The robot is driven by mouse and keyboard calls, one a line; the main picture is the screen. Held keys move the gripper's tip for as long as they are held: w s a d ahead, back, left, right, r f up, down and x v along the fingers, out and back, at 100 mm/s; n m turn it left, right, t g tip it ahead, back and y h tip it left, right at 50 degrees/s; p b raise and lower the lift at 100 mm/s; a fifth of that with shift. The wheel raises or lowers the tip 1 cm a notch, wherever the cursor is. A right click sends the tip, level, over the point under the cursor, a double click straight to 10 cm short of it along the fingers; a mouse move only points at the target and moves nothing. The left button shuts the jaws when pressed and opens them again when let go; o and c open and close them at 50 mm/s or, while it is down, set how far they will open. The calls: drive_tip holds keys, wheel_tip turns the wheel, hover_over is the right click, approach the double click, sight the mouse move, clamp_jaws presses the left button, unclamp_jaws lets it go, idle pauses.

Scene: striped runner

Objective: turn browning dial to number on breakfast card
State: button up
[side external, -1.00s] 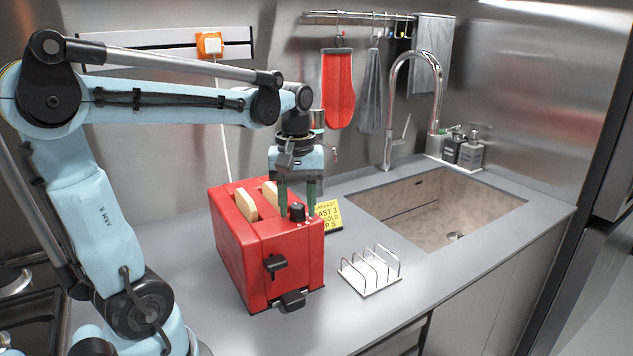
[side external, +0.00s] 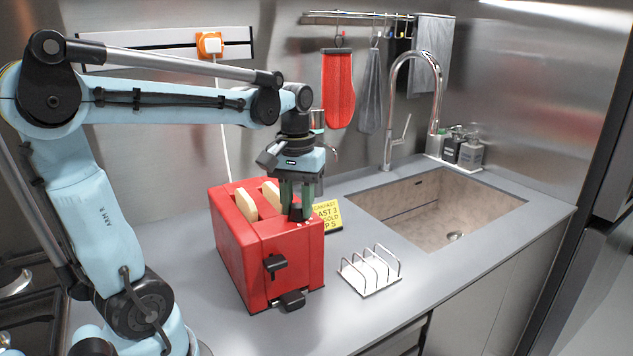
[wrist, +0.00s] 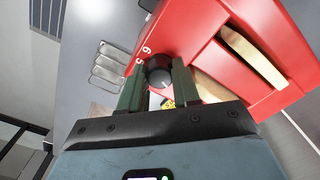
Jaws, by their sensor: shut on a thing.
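The red toaster (side external: 262,255) stands on the counter with two bread slices (side external: 246,205) in its slots. Its black browning dial (side external: 296,213) is on the top near the right corner. In the wrist view the dial (wrist: 158,73) sits between the two green fingers of my gripper (wrist: 159,84), which is shut on it. White digits, seemingly 6 and 5, show beside the dial; the rest are hidden.
A wire toast rack (side external: 370,270) stands right of the toaster. The sink (side external: 435,205) and tap (side external: 392,120) lie behind it to the right. Black levers (side external: 276,264) stick out of the toaster's front. The counter in front is clear.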

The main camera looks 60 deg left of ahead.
sight(297, 206)
drive_tip(key=m, duration=1.1)
drive_tip(key=shift+m, duration=0.3)
idle(0.4)
drive_tip(key=o, duration=1.1)
drive_tip(key=shift+c, duration=0.2)
drive_tip(key=shift+r, duration=0.15)
wheel_tip(297, 206, up, 12)
